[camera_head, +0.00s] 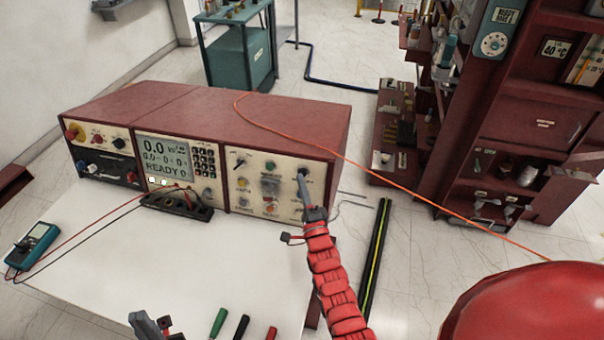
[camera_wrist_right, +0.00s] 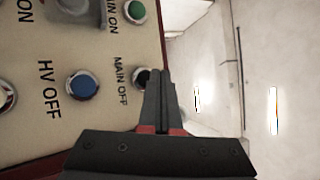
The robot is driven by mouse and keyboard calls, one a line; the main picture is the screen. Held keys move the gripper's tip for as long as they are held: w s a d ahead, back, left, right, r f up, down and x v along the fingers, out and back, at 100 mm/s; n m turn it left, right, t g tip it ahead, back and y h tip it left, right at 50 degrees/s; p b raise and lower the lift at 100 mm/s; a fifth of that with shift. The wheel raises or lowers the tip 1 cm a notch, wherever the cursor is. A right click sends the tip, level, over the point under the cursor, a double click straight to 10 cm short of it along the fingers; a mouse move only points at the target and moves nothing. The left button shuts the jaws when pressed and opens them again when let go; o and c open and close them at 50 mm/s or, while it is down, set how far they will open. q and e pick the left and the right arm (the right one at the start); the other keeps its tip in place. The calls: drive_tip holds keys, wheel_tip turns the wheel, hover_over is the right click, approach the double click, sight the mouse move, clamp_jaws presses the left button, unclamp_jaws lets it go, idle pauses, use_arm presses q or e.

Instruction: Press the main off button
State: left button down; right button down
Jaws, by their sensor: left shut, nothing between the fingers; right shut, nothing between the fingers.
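The MAIN OFF button (camera_wrist_right: 142,78) is a dark round button near the panel's edge in the right wrist view, partly hidden by my fingers. My right gripper (camera_wrist_right: 159,72) is shut, with its tips over the button's right side; I cannot tell whether they touch it. In the head view my right gripper (camera_head: 302,177) is at the upper right of the control panel (camera_head: 255,195) and hides the button there. My left gripper (camera_head: 143,322) is shut and empty, low over the white table, away from the panel.
A green button (camera_wrist_right: 135,12) and a blue HV OFF button (camera_wrist_right: 82,85) are close by on the panel. On the white table (camera_head: 105,260) are a multimeter (camera_head: 33,245) with leads and several screwdrivers (camera_head: 241,326). An orange cable (camera_head: 400,185) runs off the cabinet's top.

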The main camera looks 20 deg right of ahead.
drive_tip(key=shift+w+f, duration=0.1)
idle(0.8)
drive_tip(key=shift+w+d+b, duration=0.25)
drive_tip(key=shift+b, duration=0.15)
drive_tip(key=shift+w+d+f+b, duration=0.15)
drive_tip(key=shift+w+d+b, duration=0.1)
drive_tip(key=shift+w+b, duration=0.1)
idle(0.6)
drive_tip(key=shift+s+a, duration=0.1)
drive_tip(key=shift+s, duration=0.05)
drive_tip(key=shift+s+a+r, duration=0.25)
drive_tip(key=shift+s+a, duration=0.15)
drive_tip(key=shift+s, duration=0.2)
idle(0.3)
drive_tip(key=shift+s+a+r+p, duration=0.2)
drive_tip(key=shift+s+a, duration=0.25)
drive_tip(key=shift+s, duration=0.2)
drive_tip(key=shift+s+a+r+p, duration=0.1)
drive_tip(key=shift+s+a+r, duration=0.1)
drive_tip(key=shift+s+a, duration=0.4)
drive_tip(key=shift+s+a+r+p, duration=0.1)
drive_tip(key=shift+s+a+r, duration=0.15)
drive_tip(key=shift+s, duration=0.5)
